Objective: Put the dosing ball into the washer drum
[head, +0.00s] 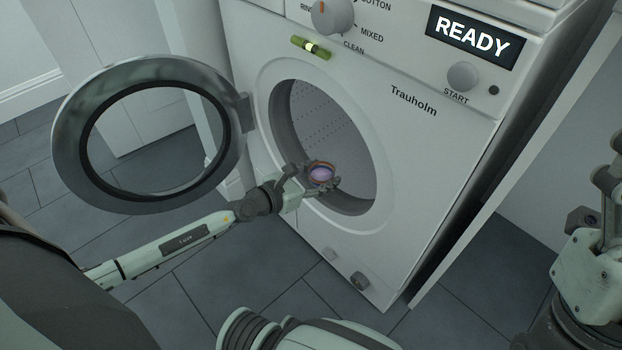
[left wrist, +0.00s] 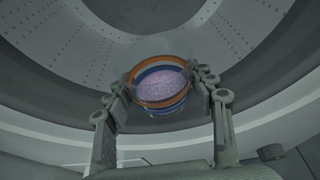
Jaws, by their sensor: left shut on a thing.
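The dosing ball (head: 321,176) is a small round cup with an orange rim, a blue band and purple contents. My left gripper (head: 318,178) is shut on it at the lower part of the washer's round opening. In the left wrist view the ball (left wrist: 160,88) sits between the two fingers of the gripper (left wrist: 162,90), with the perforated washer drum (left wrist: 250,30) behind it. The drum (head: 325,130) looks empty in the head view. Whether the ball is past the opening's rim is hard to tell. My right gripper (head: 600,200) shows only in part at the right edge.
The round washer door (head: 80,150) stands open to the left, with my left arm passing below it. The white washer (head: 420,150) has knobs and a READY display (head: 474,36). The tiled floor (head: 180,290) shows no loose objects.

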